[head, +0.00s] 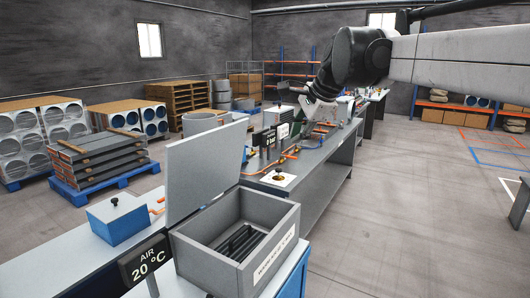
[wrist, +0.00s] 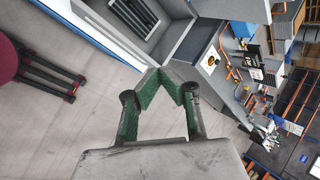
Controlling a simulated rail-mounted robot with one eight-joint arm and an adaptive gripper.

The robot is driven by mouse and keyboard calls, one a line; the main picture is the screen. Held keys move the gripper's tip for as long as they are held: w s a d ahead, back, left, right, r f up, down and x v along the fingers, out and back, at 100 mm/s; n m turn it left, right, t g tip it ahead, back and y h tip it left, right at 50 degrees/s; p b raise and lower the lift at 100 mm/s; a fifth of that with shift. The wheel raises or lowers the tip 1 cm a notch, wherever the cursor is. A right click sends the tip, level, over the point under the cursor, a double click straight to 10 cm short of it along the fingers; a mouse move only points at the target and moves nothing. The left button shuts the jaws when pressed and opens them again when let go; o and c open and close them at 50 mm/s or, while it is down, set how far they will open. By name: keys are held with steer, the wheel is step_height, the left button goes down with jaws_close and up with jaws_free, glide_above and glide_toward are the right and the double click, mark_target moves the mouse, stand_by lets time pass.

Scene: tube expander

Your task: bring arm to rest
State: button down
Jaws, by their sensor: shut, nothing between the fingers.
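My arm reaches in from the upper right in the head view. My gripper shows in the wrist view (wrist: 172,82) with its green-padded fingers brought together at the tips and nothing between them. It hangs in free air over the pale floor, beside the open grey box (head: 236,240). The box also shows at the top of the wrist view (wrist: 185,35). Dark bars (head: 240,243) lie inside the box. In the head view the fingertips are too small to make out.
An "AIR 20 °C" sign (head: 146,262) and a blue box (head: 120,222) stand left of the grey box. A long workbench (head: 318,168) with equipment runs behind. Pallets with stacked parts (head: 100,162) stand at the left.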

steer(key=s+d+f+n+h+b, duration=0.1)
steer(key=s+d+f+n, duration=0.3)
steer(key=s+f, duration=0.5)
steer(key=s+d+f+n+t+h+b, duration=0.1)
steer(key=s+d+f+n+b, duration=0.1)
steer(key=s+f+n, duration=0.3)
steer(key=s+d+f+n+h+b, duration=0.1)
steer(key=s+d+f+n, duration=0.3)
steer(key=s+f, duration=0.9)
steer(key=s+d+b, duration=0.1)
steer(key=s, duration=0.5)
steer(key=shift+s+d+f+n+t+h, duration=0.3)
steer(key=shift+s+f+h, duration=0.05)
steer(key=shift+f+h, duration=0.05)
